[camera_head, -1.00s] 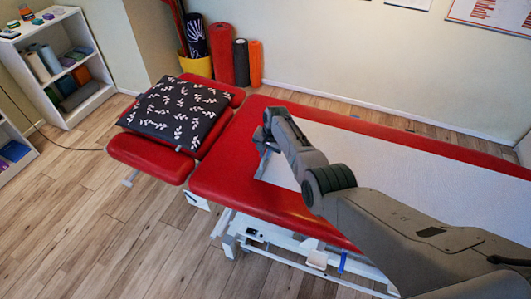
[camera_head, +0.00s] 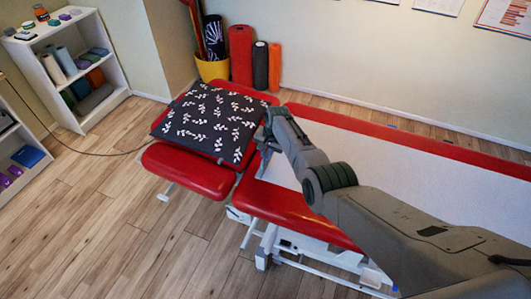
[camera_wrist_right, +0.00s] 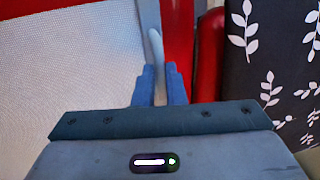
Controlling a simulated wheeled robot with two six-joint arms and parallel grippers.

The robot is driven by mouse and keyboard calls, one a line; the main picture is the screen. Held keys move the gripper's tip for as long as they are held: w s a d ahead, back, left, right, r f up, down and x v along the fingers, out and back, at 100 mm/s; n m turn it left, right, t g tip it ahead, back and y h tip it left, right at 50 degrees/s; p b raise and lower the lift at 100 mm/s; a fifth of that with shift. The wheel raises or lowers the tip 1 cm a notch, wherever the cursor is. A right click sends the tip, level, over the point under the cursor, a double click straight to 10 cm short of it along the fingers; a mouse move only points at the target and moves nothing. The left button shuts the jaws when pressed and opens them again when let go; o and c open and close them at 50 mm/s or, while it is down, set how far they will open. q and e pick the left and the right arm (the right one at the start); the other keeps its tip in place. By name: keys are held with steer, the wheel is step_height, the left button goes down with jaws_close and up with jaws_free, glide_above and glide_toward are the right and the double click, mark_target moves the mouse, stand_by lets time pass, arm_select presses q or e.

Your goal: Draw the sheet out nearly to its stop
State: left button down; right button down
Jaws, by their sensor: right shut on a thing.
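The white sheet (camera_head: 410,165) lies along the top of the red treatment table (camera_head: 285,210), its leading edge close to the table's head end. My right gripper (camera_head: 264,150) is at that leading edge, beside the gap to the headrest section. In the right wrist view the blue fingers (camera_wrist_right: 158,85) are shut around a thin pale bar (camera_wrist_right: 157,50) at the sheet's edge. The textured sheet (camera_wrist_right: 70,75) spreads to the left there, with a red strip of table beyond the edge. My right arm hides part of the sheet. My left gripper is not in view.
A black pillow with white leaves (camera_head: 208,122) lies on the headrest, close to my right gripper. A yellow bin (camera_head: 212,70) and upright rolls (camera_head: 241,55) stand by the wall. A white shelf (camera_head: 75,75) is at the left.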

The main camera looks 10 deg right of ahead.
steer(key=shift+w+r, duration=0.1)
steer(key=shift+r, duration=0.05)
steer(key=c, duration=1.5)
jaws_free()
steer(key=shift+d, duration=0.1)
steer(key=shift+r+p, duration=0.3)
steer(key=shift+r, duration=0.35)
steer(key=r, duration=0.3)
steer(key=d+r, duration=0.1)
steer(key=r, duration=0.2)
steer(key=s+r, duration=0.1)
steer(key=r, duration=0.2)
steer(key=shift+s+d, duration=0.1)
steer(key=shift+d, duration=0.3)
